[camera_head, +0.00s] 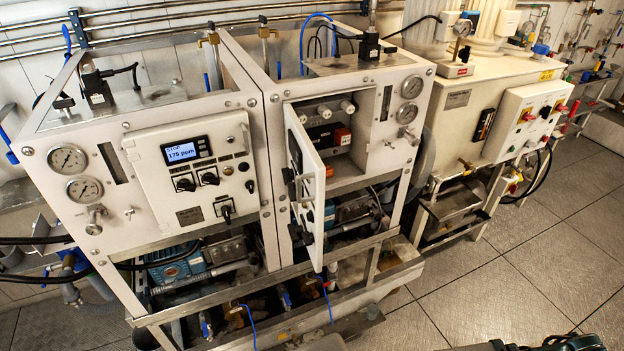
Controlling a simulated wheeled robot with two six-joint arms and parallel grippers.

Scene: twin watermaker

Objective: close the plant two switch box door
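The plant two switch box (325,122) is on the front panel of the right-hand unit of the twin machine. Its white door (309,165) stands wide open, hinged at the box's left side and sticking out toward me. The door's edge faces me, with dark switches and handles on its left, outer face. Inside the box I see a red-and-white component (342,136) and a row of pale round fittings along the top. Neither gripper shows clearly; only dark, cut-off parts, perhaps of my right arm, show at the bottom right edge.
The left-hand unit's switch box (190,160) is shut, with a lit display reading 175 ppm. A metal frame and tray rail (260,285) run below. Floor (480,285) is clear at right.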

